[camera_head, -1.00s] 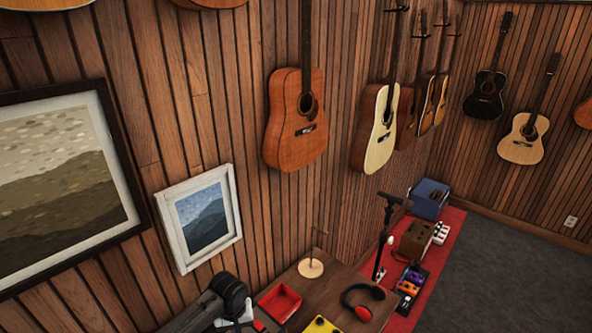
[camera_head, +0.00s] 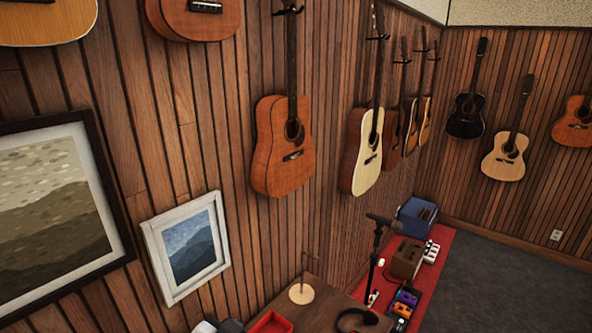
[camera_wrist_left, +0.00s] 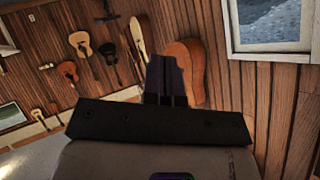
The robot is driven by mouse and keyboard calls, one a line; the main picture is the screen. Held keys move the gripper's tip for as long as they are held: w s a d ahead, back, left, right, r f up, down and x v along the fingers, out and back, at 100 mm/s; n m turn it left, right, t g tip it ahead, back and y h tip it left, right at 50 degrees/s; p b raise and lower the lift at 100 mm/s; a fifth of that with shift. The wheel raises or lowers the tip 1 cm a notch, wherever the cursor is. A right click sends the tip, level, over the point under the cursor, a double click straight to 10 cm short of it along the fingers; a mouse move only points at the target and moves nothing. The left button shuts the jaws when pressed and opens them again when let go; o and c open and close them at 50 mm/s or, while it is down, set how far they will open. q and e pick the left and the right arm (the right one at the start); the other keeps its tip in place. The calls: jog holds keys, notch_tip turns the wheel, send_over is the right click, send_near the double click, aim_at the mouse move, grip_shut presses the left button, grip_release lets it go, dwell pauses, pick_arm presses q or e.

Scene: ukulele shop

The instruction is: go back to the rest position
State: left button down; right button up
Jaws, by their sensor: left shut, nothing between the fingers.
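My left gripper (camera_wrist_left: 167,75) shows in the left wrist view. Its two dark fingers are together, with nothing between them. It points toward the wood-panelled wall with hanging guitars and appears clear of them. In the head view only a small dark and light part of my left arm shows at the bottom edge, and the fingers are out of that picture. My right gripper is in neither view.
A wooden table (camera_head: 325,299) at the bottom carries a red tray (camera_head: 270,322), a small stand (camera_head: 301,293) and headphones (camera_head: 357,320). A microphone stand (camera_head: 373,262) rises beside it. Guitars and framed pictures (camera_head: 187,246) hang on the walls. Grey floor (camera_head: 490,285) lies open at right.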

pick_arm(q)
jog(key=s+a+f+n+g, duration=0.1)
jog(key=s+a+f+g, duration=0.1)
jog(key=s+f, duration=0.6)
jog(key=s+a+f+n+g+y+p, duration=0.1)
jog(key=s+a+f+n+g, duration=0.1)
jog(key=s+f, duration=0.6)
jog(key=s+a+f+n+g+p, duration=0.1)
jog(key=s+a+f, duration=0.4)
jog(key=s, duration=1.2)
notch_tip(320, 180, down, 3)
jog(key=n+g, duration=0.1)
jog(key=g, duration=0.1)
jog(key=shift+a+g, duration=0.3)
jog(key=shift+g, duration=0.1)
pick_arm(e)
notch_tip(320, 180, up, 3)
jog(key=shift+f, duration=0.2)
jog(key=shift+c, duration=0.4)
